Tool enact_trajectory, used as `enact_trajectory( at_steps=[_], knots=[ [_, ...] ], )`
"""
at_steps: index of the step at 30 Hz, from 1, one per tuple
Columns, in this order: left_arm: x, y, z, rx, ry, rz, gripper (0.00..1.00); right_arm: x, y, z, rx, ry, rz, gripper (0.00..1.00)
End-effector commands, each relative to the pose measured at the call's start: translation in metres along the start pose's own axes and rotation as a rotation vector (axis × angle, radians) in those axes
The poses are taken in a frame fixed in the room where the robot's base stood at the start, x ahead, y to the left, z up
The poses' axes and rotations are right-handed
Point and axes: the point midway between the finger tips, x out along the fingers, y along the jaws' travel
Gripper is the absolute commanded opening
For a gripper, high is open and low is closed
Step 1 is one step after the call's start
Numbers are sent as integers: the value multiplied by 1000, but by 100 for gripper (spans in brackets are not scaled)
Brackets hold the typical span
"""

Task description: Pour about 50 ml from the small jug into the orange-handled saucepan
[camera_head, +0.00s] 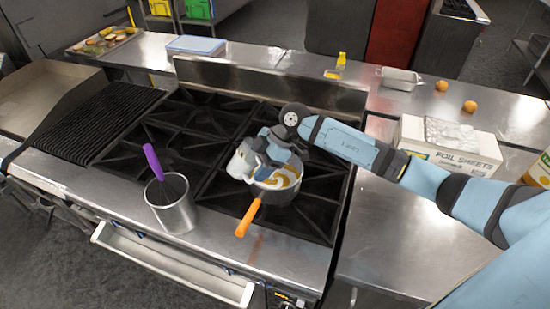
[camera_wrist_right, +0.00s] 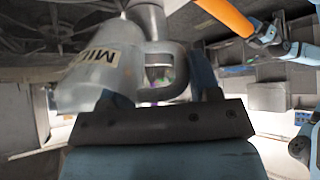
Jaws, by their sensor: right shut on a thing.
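The orange-handled saucepan (camera_head: 286,198) sits on the stove's front burner, its handle pointing toward the front edge. A pale contents with a brown-yellow swirl shows inside it. The small jug (camera_head: 240,165) is whitish and translucent and is held over the left side of the pan. In the right wrist view the jug (camera_wrist_right: 95,78) carries a label starting "MIL" and looks tilted. My right gripper (camera_head: 266,157) is shut on the jug's handle, which shows between the fingers in the wrist view. I cannot tell whether liquid is flowing.
A steel container (camera_head: 176,214) with a purple-handled tool stands left of the pan. A foil sheets box (camera_head: 448,145) lies on the right counter, near my right arm. A ribbed grill (camera_head: 105,118) is at the left. The front right counter is clear.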

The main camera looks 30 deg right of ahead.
Motion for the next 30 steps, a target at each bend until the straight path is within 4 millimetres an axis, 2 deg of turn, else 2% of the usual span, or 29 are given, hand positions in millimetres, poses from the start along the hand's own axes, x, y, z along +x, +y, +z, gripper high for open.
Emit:
enact_trajectory(
  at_steps=[11, 30],
  knots=[
    [4, -5, -8, 13, 15, -1, 43, 0, 0, -1, -1, 2, 1, 20],
    [0, -4, -1, 12, 1, 1, 43, 0, 0, -1, -1, 2, 1, 20]
  ],
)
